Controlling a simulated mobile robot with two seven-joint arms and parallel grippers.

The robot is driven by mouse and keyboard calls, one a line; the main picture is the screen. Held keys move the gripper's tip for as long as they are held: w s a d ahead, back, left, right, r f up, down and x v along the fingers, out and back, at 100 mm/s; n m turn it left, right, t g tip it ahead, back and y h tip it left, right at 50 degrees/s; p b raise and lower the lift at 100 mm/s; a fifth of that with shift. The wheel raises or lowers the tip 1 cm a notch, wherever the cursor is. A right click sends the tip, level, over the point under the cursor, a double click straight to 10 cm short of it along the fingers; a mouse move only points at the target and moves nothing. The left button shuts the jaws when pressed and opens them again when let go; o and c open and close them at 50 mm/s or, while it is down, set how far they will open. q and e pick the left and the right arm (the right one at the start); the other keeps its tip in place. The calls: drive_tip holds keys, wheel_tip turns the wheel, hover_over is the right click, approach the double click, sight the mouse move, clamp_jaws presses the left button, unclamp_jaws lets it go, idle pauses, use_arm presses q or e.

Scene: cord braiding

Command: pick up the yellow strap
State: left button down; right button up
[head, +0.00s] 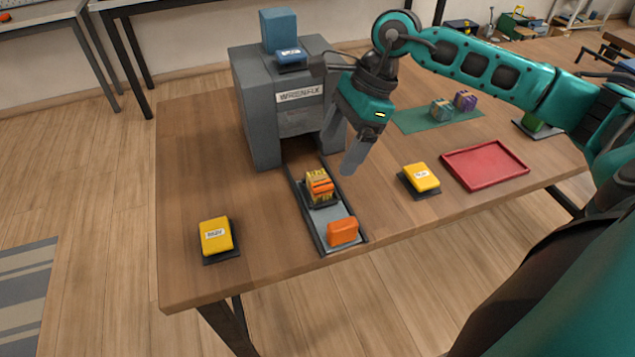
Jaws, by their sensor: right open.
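A small yellow-and-orange bundle (320,187) sits on a dark holder in the sliding track in front of the grey machine. Yellow shows on its top and sides and orange across its front; I cannot tell which part of it is a strap. My right gripper (346,150) is open, pointing down above and to the right of the track, beyond the bundle. Nothing shows between its fingers, and it looks apart from the bundle. My left gripper is not in view.
The grey machine (260,121) stands behind the track (344,213), with an orange block (342,232) at its near end. Labelled yellow blocks lie left (215,237) and right (421,177). A red tray (485,165) and green mat (407,123) are at right.

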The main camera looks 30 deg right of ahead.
sight(320, 179)
drive_tip(key=x, duration=0.7)
drive_tip(key=shift+w+a+f, duration=0.15)
drive_tip(key=shift+w+f, duration=0.1)
drive_tip(key=shift+w, duration=0.05)
drive_tip(key=shift+c, duration=0.2)
drive_tip(key=c, duration=1.2)
drive_tip(key=shift+r, duration=0.1)
drive_tip(key=shift+r, duration=0.1)
